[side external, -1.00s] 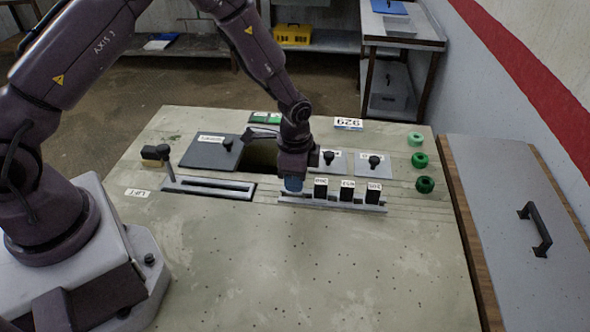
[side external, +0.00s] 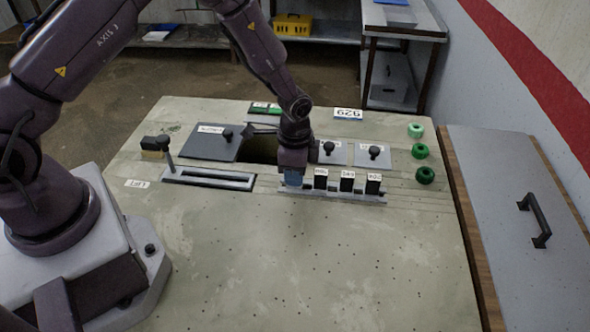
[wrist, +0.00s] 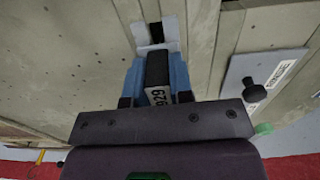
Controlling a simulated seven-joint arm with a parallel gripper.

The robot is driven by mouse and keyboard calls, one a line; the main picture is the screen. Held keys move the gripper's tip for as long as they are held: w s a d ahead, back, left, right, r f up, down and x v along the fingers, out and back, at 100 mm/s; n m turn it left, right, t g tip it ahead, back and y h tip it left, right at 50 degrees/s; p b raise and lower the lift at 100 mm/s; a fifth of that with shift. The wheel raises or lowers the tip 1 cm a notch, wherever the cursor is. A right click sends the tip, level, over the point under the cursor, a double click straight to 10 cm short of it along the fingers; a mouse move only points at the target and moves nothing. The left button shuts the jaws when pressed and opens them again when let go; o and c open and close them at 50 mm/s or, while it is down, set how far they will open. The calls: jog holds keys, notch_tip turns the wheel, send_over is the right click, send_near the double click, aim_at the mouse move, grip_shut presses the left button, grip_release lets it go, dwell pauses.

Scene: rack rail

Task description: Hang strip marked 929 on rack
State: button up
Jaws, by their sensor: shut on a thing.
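My gripper (side external: 292,178) points down at the left end of a grey slotted rail (side external: 335,196) in the side view. In the wrist view its blue fingers (wrist: 157,80) are shut on a black strip (wrist: 157,68) with a white label reading 929. In the side view the fingers hide this strip. Three black strips with white labels stand upright in the rail to the right of my gripper: one (side external: 320,181), a second (side external: 347,183) and a third (side external: 373,186). Whether the held strip touches the rail cannot be told.
Behind my gripper are a dark opening (side external: 261,149), a dark lid (side external: 207,146) with a knob, and grey knobbed plates (side external: 358,158). A 929 card (side external: 348,114) lies at the back. Green rings (side external: 420,151) lie at right. A lever slot (side external: 208,179) is at left. The front board is clear.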

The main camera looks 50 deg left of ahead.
jog(key=shift+f, duration=0.4)
jog(key=o, duration=0.9)
jog(key=shift+r, duration=0.1)
jog(key=shift+r, duration=3.4)
jog(key=s+r+n+t, duration=0.2)
jog(key=s+r+n, duration=0.1)
jog(key=s+r, duration=0.4)
jog(key=s+a+r+n+t, duration=0.1)
jog(key=s+r+n, duration=0.2)
jog(key=s+r, duration=0.4)
jog(key=s+a+r+n+t, duration=0.1)
jog(key=s+r+n+t, duration=0.1)
jog(key=s+r, duration=0.5)
jog(key=shift+s+a+r+n+t, duration=0.1)
jog(key=shift+r+n, duration=0.05)
jog(key=shift+r, duration=0.8)
jog(key=shift+s+r+n+t, duration=0.1)
jog(key=shift+r+n, duration=0.1)
jog(key=shift+r, duration=0.8)
jog(key=shift+s+a+r+n+t, duration=0.1)
jog(key=shift+r+n, duration=0.05)
jog(key=shift+r, duration=0.8)
